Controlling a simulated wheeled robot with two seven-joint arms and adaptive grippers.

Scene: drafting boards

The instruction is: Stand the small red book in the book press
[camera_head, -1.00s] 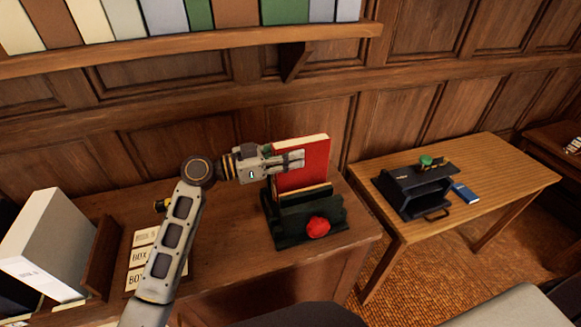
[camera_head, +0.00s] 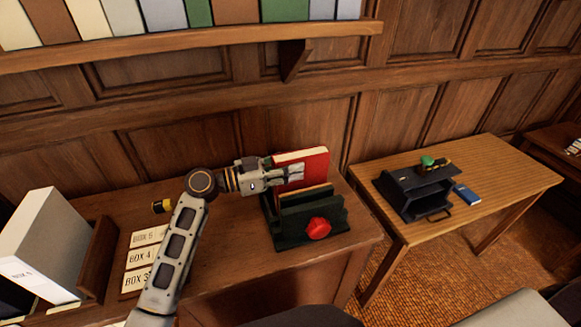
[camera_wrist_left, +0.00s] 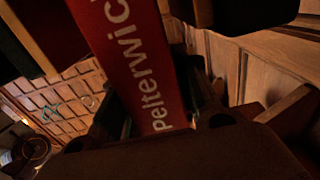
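In the left wrist view the book's red spine (camera_wrist_left: 135,60) with pale lettering runs between the fingers. Whether the book's bottom rests on the press is hidden. My right gripper is not in view.
Box labels (camera_head: 143,258) and a white box file (camera_head: 45,240) are at the left of the desk. A side table (camera_head: 500,180) at right bears a black open-fronted box (camera_head: 413,190) and a blue book (camera_head: 467,194). A shelf of books (camera_head: 215,36) hangs above.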

